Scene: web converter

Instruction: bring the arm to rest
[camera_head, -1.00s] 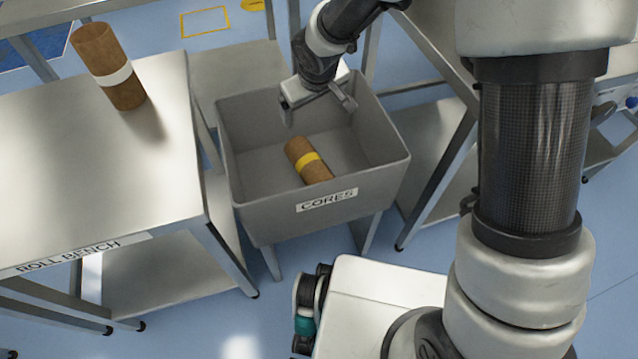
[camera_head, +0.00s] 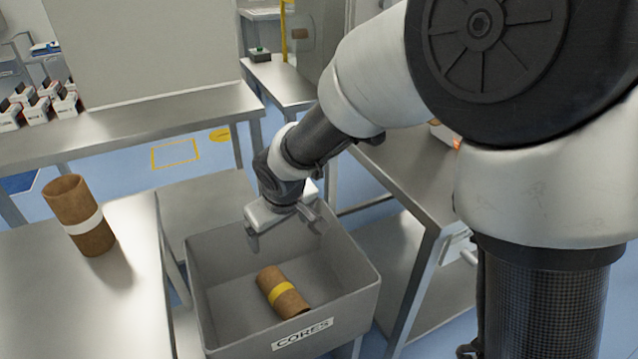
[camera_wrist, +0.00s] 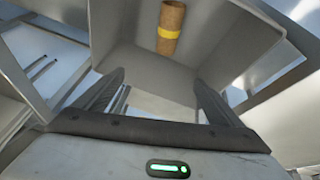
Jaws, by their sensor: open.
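My gripper (camera_head: 283,228) is open and empty above the back part of the grey bin labelled CORES (camera_head: 222,333). Its two dark fingers (camera_wrist: 160,100) stand wide apart in the wrist view, with nothing between them. A brown cardboard core with a yellow band (camera_head: 282,290) lies on its side on the bin floor, apart from the gripper. That core also shows at the top of the wrist view (camera_wrist: 171,28). My arm reaches down from the upper right of the head view.
A brown core with a white band (camera_head: 80,215) stands upright on the metal bench (camera_head: 60,300) at left. A metal table (camera_head: 425,185) is close on the right of the bin. Another bench (camera_head: 130,125) with small boxes (camera_head: 40,103) stands behind.

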